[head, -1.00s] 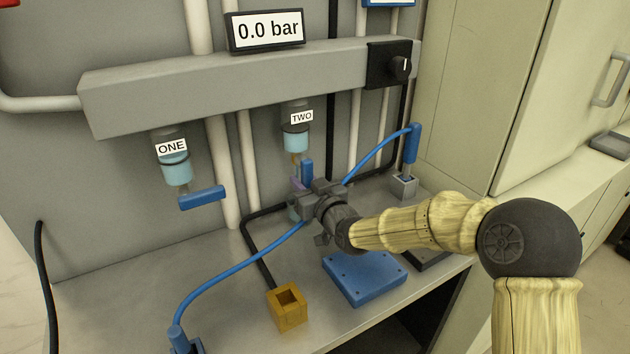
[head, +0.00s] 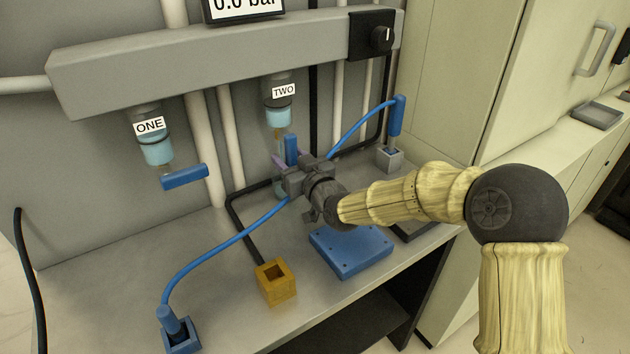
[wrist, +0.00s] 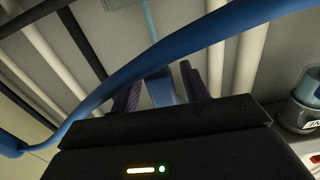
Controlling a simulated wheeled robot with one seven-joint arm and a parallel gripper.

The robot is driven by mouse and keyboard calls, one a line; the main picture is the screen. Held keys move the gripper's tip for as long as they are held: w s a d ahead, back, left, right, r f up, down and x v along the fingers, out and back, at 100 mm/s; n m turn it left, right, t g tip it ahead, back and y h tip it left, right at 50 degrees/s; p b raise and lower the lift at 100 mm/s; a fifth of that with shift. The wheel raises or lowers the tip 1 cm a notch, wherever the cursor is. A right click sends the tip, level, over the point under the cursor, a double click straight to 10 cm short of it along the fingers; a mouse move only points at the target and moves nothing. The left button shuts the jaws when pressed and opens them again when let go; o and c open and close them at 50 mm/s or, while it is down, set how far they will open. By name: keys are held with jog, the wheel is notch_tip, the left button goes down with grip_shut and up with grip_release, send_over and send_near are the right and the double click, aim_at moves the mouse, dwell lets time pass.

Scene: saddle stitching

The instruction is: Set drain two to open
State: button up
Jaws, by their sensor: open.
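Drain two is the clear cup with blue liquid (head: 279,115) under the label TWO (head: 284,91). Its blue lever (head: 291,149) hangs straight down below the cup. My gripper (head: 281,162) is open at that lever, its purple fingers partly hidden behind the gripper body. In the wrist view the blue lever (wrist: 160,88) stands between the two open fingers (wrist: 160,85); I cannot tell whether they touch it. Drain one (head: 156,148) hangs at the left, with its blue lever (head: 184,177) turned sideways.
A blue cable (head: 215,243) passes close by my gripper, from the blue socket (head: 180,335) to the grey socket (head: 390,159); it crosses the wrist view. A yellow box (head: 276,281) and a blue plate (head: 350,250) stand on the bench below.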

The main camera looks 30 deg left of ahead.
jog(key=v, duration=1.6)
jog(key=shift+s+d+b, duration=0.2)
jog(key=shift+d+b, duration=0.1)
jog(key=shift+b, duration=0.15)
jog(key=shift+s+a+r, duration=0.1)
jog(key=w+d+m+h+p, duration=0.3)
jog(key=d+h+p, duration=0.2)
jog(key=d, duration=0.5)
jog(key=w+d+m+h+p, duration=0.25)
jog(key=d+h+p, duration=0.35)
jog(key=d, duration=0.5)
jog(key=s+d+r+m+g+h+p, duration=0.2)
jog(key=s+d, duration=0.4)
jog(key=d, duration=0.3)
jog(key=s+d+r+m+g+h+p, duration=0.3)
jog(key=s+d+m+p, duration=0.2)
jog(key=d, duration=0.5)
jog(key=shift+s+d+r+p, duration=0.25)
jog(key=shift+s+r+p, duration=0.15)
jog(key=shift+s+p, duration=0.45)
